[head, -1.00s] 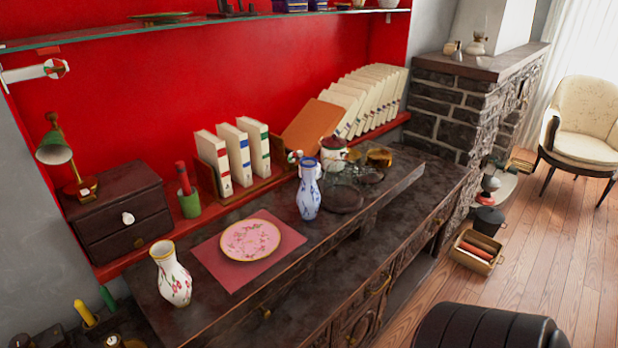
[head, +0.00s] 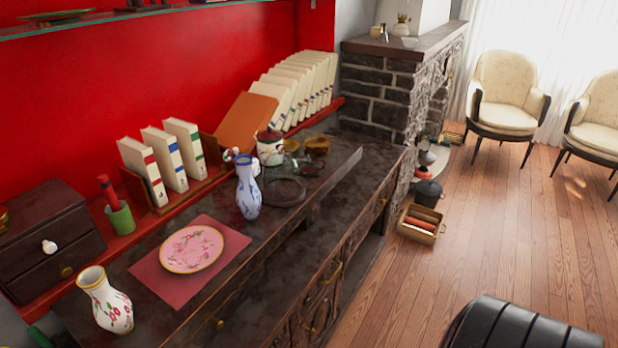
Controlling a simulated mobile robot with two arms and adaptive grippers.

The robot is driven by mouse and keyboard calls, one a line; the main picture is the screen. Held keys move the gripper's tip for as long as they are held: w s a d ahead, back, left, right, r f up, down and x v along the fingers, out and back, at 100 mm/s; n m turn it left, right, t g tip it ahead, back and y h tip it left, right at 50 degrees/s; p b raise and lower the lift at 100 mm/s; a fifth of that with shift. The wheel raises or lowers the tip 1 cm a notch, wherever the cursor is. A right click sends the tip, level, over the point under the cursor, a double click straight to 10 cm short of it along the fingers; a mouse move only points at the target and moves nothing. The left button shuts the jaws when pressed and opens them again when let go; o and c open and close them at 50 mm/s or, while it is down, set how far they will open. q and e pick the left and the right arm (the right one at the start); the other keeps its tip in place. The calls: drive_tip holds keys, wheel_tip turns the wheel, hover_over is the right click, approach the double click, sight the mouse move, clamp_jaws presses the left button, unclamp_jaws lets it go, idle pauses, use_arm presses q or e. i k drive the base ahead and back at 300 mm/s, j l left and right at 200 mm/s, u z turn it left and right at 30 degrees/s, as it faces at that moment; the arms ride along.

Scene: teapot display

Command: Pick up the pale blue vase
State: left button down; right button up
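The pale blue vase (head: 248,192) with darker blue patterning stands upright on the dark wooden sideboard (head: 262,262), right of the pink plate. A white vase with red flowers and a gold rim (head: 107,303) stands at the sideboard's near left end. Neither of my grippers shows in the head view.
The pink plate (head: 192,248) lies on a red mat (head: 150,268) between the vases. A lidded pot (head: 270,147) and glassware (head: 286,190) stand close behind the blue vase. Books (head: 163,158) line the red ledge. A black padded seat (head: 520,326) is at lower right; wooden floor (head: 465,220) is open beyond.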

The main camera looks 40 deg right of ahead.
sight(248, 197)
drive_tip(key=i+z, duration=0.15)
drive_tip(key=z, duration=0.85)
